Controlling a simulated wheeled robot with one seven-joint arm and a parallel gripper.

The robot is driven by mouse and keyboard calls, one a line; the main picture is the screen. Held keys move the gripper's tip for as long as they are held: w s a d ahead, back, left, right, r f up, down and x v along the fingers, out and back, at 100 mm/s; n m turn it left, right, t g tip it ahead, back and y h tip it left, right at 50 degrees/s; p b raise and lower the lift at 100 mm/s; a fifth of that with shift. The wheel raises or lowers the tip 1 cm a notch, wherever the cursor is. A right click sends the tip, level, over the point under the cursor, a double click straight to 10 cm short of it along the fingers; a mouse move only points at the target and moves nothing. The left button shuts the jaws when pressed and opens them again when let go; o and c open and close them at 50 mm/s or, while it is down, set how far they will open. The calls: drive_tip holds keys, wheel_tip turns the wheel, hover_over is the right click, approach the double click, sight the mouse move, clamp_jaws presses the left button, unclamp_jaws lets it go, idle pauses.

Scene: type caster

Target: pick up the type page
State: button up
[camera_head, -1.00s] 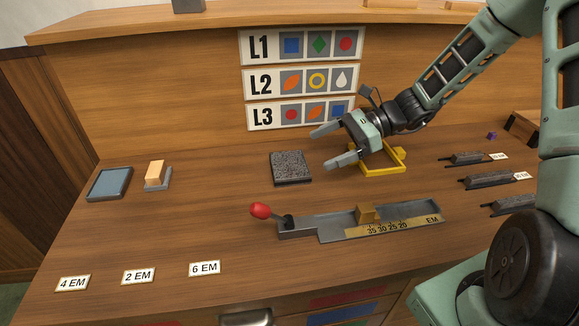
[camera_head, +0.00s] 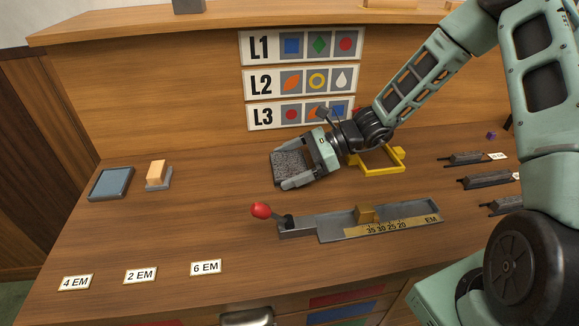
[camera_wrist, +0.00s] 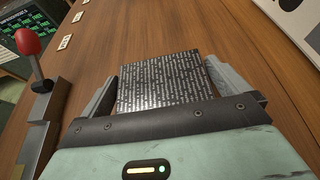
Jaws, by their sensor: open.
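The type page (camera_head: 287,165) is a dark, flat, square block with rows of raised type, lying on the bench. It also shows in the wrist view (camera_wrist: 166,84), where its near edge is hidden by my gripper's body. My gripper (camera_head: 283,168) is low over the bench with its fingers open, one on each side of the page. In the wrist view the fingers (camera_wrist: 166,80) flank the page's left and right edges. I cannot tell whether either finger touches it.
A grey composing tray (camera_head: 410,217) with a red-knobbed lever (camera_head: 261,210) lies in front of the page. A yellow frame (camera_head: 382,168) stands right of my gripper. A blue pad (camera_head: 110,184) and a stamp block (camera_head: 158,175) sit at left. Bench between them is clear.

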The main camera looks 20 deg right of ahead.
drive_tip(key=shift+r, duration=0.1)
drive_tip(key=c, duration=1.6)
drive_tip(key=shift+c, duration=0.2)
drive_tip(key=shift+r, duration=0.1)
